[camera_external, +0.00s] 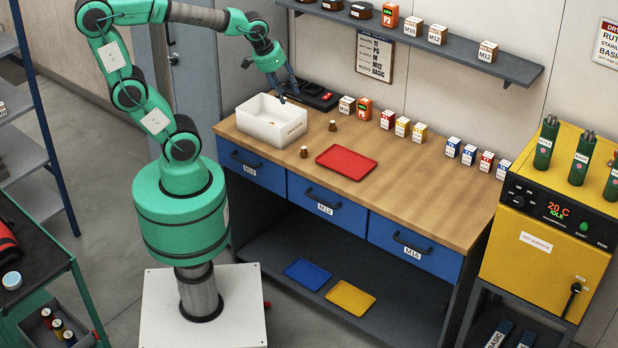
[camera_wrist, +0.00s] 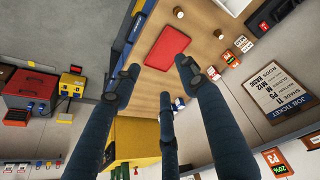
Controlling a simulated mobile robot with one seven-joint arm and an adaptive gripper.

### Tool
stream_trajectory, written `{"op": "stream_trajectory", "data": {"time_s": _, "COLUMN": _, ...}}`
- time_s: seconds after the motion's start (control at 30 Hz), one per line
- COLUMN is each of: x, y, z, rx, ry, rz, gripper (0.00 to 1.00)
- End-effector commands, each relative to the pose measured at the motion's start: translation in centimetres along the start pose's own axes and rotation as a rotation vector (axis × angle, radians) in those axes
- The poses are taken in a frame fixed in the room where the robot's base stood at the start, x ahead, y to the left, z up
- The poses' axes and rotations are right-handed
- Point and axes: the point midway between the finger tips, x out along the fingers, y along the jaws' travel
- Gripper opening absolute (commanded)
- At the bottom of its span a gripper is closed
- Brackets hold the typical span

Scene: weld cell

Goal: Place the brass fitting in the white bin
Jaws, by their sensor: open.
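The white bin (camera_external: 253,127) stands at the left end of the wooden bench; its edge shows at the top of the wrist view (camera_wrist: 233,4). A tiny yellowish spot shows inside it, too small to identify. Two small brass-brown fittings stand upright on the bench: one (camera_external: 304,152) near the bin's front right, one (camera_external: 333,126) farther back. Both show in the wrist view, one at the top (camera_wrist: 179,13) and one to its right (camera_wrist: 218,34). My gripper (camera_external: 289,92) is open and empty, above the bin's back right side. Its three fingers (camera_wrist: 161,77) are spread.
A red tray (camera_external: 346,162) lies right of the fittings. A black tray (camera_external: 315,96) sits behind the bin. Several labelled boxes (camera_external: 403,126) line the bench's back. A shelf (camera_external: 450,52) hangs above. A yellow oven (camera_external: 540,240) stands at right. The bench's front middle is clear.

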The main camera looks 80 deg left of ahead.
Motion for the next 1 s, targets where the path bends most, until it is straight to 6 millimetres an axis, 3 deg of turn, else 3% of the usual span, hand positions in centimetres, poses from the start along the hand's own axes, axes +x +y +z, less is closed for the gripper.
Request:
{"op": "stream_trajectory", "data": {"time_s": 0.2, "x": -4.7, "y": 4.3, "z": 4.8, "rx": 0.261, "ry": 0.060, "rz": 0.088, "gripper": 0.43}}
{"op": "stream_trajectory", "data": {"time_s": 0.4, "x": -7.0, "y": 6.0, "z": 7.9, "rx": 0.414, "ry": 0.093, "rz": 0.139, "gripper": 0.43}}
{"op": "stream_trajectory", "data": {"time_s": 0.63, "x": -7.6, "y": 6.4, "z": 9.0, "rx": 0.465, "ry": 0.104, "rz": 0.155, "gripper": 0.43}}
{"op": "stream_trajectory", "data": {"time_s": 1.0, "x": -7.0, "y": 6.3, "z": 9.2, "rx": 0.463, "ry": 0.104, "rz": 0.154, "gripper": 0.43}}
